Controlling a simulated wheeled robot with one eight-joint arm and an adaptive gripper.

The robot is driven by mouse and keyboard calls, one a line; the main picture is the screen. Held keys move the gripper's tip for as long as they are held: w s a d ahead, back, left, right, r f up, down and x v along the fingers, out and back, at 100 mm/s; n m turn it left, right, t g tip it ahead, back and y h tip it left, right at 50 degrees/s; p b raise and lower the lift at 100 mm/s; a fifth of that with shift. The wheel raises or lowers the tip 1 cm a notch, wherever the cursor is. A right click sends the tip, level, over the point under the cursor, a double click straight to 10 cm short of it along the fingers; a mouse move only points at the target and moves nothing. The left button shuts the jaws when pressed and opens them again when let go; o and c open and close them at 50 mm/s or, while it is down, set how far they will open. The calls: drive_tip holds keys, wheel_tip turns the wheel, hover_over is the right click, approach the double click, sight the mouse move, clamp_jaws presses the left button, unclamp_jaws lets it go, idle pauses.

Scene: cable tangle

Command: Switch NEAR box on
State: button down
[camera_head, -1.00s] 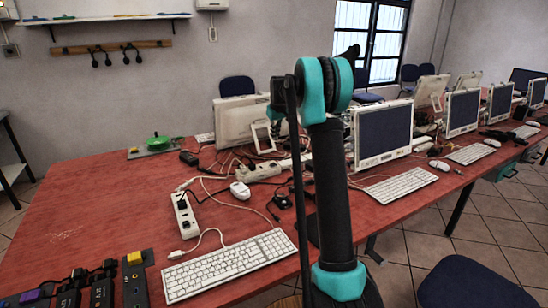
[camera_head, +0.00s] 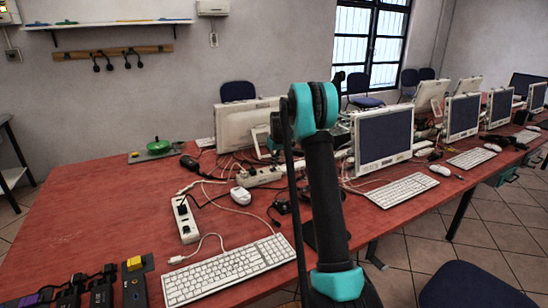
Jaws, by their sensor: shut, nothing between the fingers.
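Several dark boxes with black plugs or cables stand at the near left edge of the table. One dark box (camera_head: 135,288) has a yellow block (camera_head: 134,263) at its far end. A purple patch (camera_head: 100,297) shows on the dark box left of it. I cannot read any label, so I cannot tell which is the NEAR box. My gripper is not in view; only my arm with teal joints shows.
A white keyboard (camera_head: 228,270) and a white mouse (camera_head: 241,195) lie near the power strips. Loose cables tangle around the monitors. A green round object (camera_head: 159,145) sits at the back. The red table (camera_head: 90,210) is clear at left.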

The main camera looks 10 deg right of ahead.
drive_tip(key=shift+f, duration=0.3)
drive_tip(key=shift+d+f+y, duration=0.35)
drive_tip(key=shift+y, duration=0.15)
drive_tip(key=shift+a, duration=0.15)
drive_tip(key=shift+s+a, duration=0.25)
drive_tip(key=shift+a, duration=0.55)
drive_tip(key=shift+r, duration=0.1)
